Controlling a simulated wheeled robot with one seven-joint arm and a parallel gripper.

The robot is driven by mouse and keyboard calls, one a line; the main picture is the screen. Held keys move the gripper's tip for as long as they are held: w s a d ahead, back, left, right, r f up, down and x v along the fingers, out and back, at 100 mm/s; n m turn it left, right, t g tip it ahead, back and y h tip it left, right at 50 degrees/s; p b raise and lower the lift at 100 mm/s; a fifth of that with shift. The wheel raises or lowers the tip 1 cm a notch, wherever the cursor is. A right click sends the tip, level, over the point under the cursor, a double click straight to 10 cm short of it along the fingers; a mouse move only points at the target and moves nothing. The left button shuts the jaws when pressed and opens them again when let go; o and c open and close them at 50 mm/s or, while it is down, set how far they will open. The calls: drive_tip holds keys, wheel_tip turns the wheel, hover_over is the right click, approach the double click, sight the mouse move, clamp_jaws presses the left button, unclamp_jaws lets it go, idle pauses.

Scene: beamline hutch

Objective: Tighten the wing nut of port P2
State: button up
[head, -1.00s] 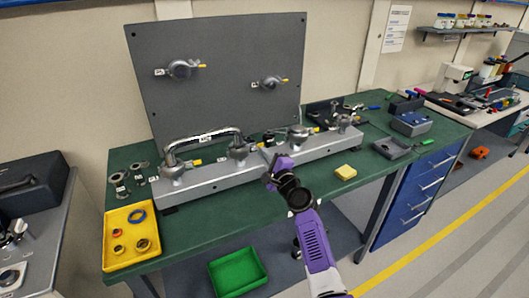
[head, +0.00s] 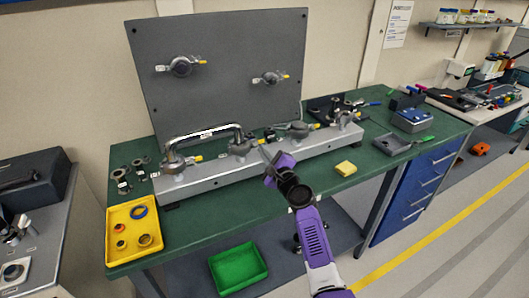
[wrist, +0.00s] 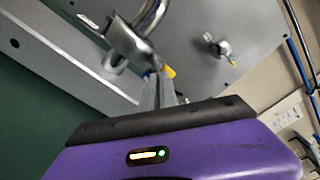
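A grey manifold (head: 215,175) on the green bench carries several clamped ports with yellow-tipped wing nuts. A curved metal pipe joins the far left port (head: 173,166) to the second port (head: 240,147). I cannot read which port is P2. My gripper (head: 264,152) is just right of the second port, at the manifold's front. Contact with the wing cannot be judged.
A grey upright panel (head: 220,95) with two more ports stands behind the manifold. Loose fittings lie left of the manifold. A green bin (head: 238,268) is below.

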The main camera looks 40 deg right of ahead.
drive_tip(key=shift+o, duration=0.8)
drive_tip(key=shift+f, duration=0.1)
drive_tip(key=shift+s, duration=0.1)
drive_tip(key=p+v, duration=0.1)
drive_tip(key=v, duration=0.6)
drive_tip(key=shift+s, duration=0.35)
